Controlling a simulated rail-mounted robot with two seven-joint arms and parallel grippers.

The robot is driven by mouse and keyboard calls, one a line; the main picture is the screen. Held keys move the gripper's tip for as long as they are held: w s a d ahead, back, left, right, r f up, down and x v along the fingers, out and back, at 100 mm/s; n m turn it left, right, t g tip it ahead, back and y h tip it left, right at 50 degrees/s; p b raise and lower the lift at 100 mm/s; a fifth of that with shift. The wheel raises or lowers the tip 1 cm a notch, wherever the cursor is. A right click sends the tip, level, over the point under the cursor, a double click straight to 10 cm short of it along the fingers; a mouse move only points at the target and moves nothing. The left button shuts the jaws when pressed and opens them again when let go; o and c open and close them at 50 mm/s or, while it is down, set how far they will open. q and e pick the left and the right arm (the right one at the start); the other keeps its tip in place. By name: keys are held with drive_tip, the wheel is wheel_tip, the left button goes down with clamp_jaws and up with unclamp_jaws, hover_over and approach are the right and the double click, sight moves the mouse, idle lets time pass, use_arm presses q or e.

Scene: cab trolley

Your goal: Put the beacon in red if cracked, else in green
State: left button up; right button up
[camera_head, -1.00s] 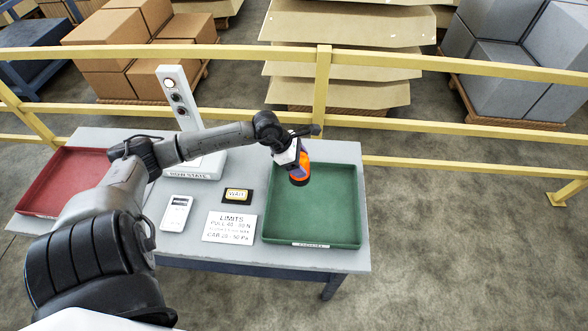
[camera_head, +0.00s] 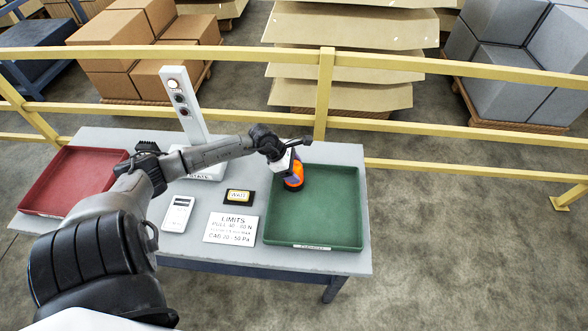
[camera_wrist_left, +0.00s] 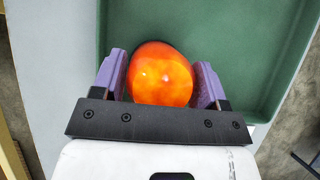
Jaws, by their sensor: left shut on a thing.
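The orange beacon (camera_head: 294,176) is held by my left gripper (camera_head: 291,168) over the left part of the green tray (camera_head: 335,205). In the left wrist view the beacon (camera_wrist_left: 160,75) sits between the two purple fingers of my left gripper (camera_wrist_left: 161,82), with the green tray (camera_wrist_left: 215,22) beneath and beyond. I cannot tell whether the beacon touches the tray floor. No crack can be made out on its visible side. The red tray (camera_head: 75,180) is empty at the left of the table. My right gripper is not in view.
A white post with buttons (camera_head: 183,104) stands at the table's back. A white handheld device (camera_head: 177,214), a WAIT display (camera_head: 239,196) and a LIMITS sign (camera_head: 231,229) lie left of the green tray. A yellow railing (camera_head: 420,64) runs behind the table (camera_head: 195,245).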

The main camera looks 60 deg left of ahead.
use_arm(q)
drive_tip(key=shift+f, duration=0.1)
drive_tip(key=o, duration=1)
drive_tip(key=shift+o, duration=0.2)
